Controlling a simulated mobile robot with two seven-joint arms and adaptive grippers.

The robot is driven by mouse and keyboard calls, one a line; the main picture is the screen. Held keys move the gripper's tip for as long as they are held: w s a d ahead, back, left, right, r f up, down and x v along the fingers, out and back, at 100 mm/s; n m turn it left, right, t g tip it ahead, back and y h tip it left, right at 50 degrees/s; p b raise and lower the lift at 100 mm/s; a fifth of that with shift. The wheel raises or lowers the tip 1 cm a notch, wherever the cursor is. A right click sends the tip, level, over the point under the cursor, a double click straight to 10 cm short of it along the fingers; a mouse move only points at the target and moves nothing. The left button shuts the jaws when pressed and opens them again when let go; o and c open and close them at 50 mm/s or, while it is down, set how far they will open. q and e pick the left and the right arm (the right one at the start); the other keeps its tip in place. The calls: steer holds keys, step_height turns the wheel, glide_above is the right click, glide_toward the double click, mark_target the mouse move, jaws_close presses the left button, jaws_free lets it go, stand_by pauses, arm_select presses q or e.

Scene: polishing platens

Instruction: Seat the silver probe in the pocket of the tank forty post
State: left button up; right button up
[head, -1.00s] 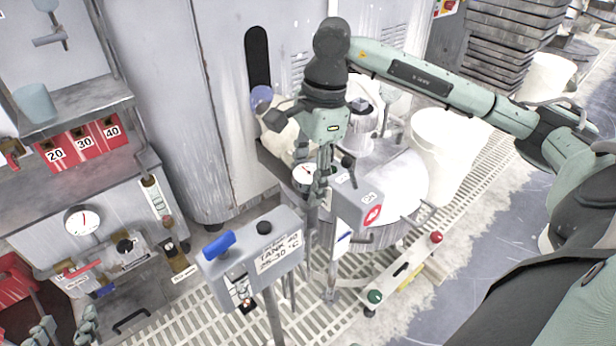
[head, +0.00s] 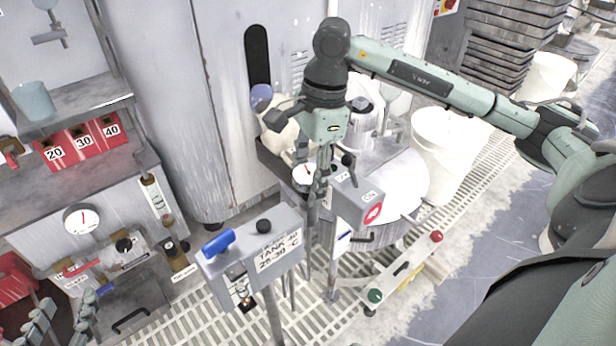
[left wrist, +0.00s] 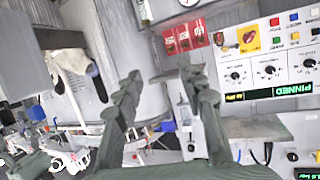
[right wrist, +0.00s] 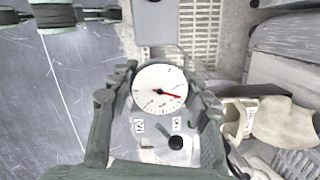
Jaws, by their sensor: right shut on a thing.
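The tank forty post (head: 262,262) is a grey box on a pole, with a blue handle, a round black piece on top and a label reading TANK and 25-30 °C. I cannot make out the inside of its pocket. My right gripper (head: 318,190) points down behind and right of this post. It is shut on the dial-headed silver probe, whose white dial (right wrist: 160,90) shows between the fingers in the right wrist view and whose dial also shows in the head view (head: 304,174). The probe's lower stem is hard to tell. My left gripper (left wrist: 160,92) is open and empty.
A second grey post box (head: 358,200) with a red mark stands close beside the right gripper. Behind it are a round metal tank and a white bucket (head: 448,150). Red bins (head: 82,142) sit left.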

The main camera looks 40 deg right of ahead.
arm_select(q)
steer(key=shift+w+d+r+t+h, duration=0.2)
steer(key=shift+d+r+t, duration=0.1)
steer(key=shift+r, duration=0.2)
steer(key=shift+w+d+r+t+h, duration=0.1)
steer(key=shift+d+r+t+h, duration=0.15)
steer(key=shift+r, duration=0.25)
arm_select(e)
steer(key=shift+f, duration=0.25)
arm_select(q)
steer(key=shift+d+r+b, duration=0.2)
steer(key=shift+r+b, duration=0.05)
steer(key=shift+b, duration=0.05)
steer(key=shift+d+r+t, duration=0.1)
steer(key=shift+r+t, duration=0.1)
steer(key=shift+t, duration=0.05)
arm_select(e)
steer(key=shift+f, duration=0.1)
steer(key=o, duration=1.3)
steer(key=shift+c, duration=0.2)
steer(key=r, duration=0.4)
steer(key=d+r, duration=0.1)
steer(key=r, duration=0.7)
steer(key=shift+s+d, duration=0.15)
steer(key=shift+d, duration=0.25)
